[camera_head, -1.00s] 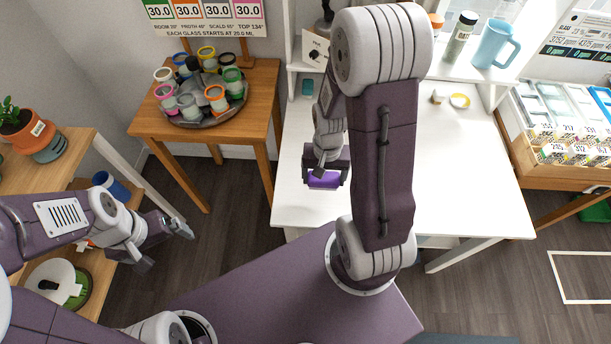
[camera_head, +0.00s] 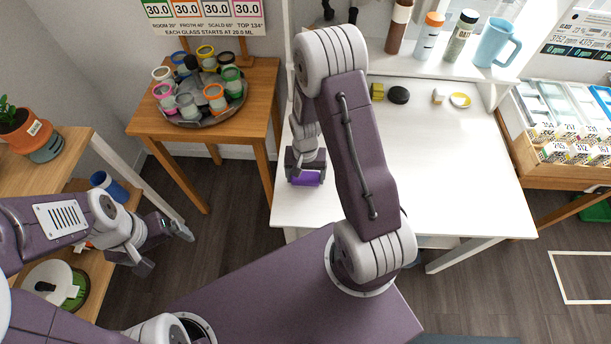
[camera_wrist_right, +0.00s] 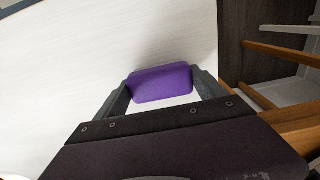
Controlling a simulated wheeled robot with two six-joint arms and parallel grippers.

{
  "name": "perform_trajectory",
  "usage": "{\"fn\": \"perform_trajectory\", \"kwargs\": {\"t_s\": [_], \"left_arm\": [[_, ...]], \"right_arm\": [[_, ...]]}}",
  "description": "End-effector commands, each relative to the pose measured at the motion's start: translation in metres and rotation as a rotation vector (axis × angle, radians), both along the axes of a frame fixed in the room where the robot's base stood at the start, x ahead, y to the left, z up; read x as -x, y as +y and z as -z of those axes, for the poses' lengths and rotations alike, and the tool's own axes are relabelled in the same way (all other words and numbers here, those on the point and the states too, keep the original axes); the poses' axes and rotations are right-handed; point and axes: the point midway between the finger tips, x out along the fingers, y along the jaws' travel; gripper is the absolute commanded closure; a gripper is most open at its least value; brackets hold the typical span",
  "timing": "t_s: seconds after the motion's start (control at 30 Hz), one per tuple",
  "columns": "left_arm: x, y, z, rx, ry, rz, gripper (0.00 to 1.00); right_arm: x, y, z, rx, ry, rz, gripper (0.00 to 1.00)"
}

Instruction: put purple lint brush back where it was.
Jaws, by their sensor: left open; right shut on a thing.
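The purple lint brush (camera_head: 305,180) is between the fingers of my right gripper (camera_head: 306,176), above the left front part of the white table (camera_head: 455,180). In the right wrist view the purple brush (camera_wrist_right: 160,84) sits between both fingertips of the shut right gripper (camera_wrist_right: 160,92), with the white tabletop (camera_wrist_right: 70,60) behind it. I cannot tell whether the brush touches the table. My left gripper (camera_head: 163,246) is open and empty, beside the wooden shelf at the left.
A round tray of colored jars (camera_head: 204,105) stands on a wooden side table. Bottles and a blue pitcher (camera_head: 496,44) stand on the raised white shelf.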

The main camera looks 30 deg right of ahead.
Motion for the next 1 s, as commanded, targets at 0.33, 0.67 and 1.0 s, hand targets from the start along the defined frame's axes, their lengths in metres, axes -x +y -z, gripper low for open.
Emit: {"fn": "perform_trajectory", "kwargs": {"t_s": [0.33, 0.67, 1.0], "left_arm": [[0.000, 0.000, 0.002, 0.000, 0.000, 0.000, 0.01], [0.000, 0.000, -0.006, 0.000, 0.000, 0.000, 0.01], [0.000, 0.000, -0.015, 0.000, 0.000, 0.000, 0.01]], "right_arm": [[0.000, 0.000, 0.003, -0.001, 0.001, 0.000, 0.00], [-0.001, 0.000, -0.035, 0.001, -0.005, 0.000, 0.00], [-0.001, 0.000, -0.109, 0.000, -0.004, 0.000, 0.00]]}}
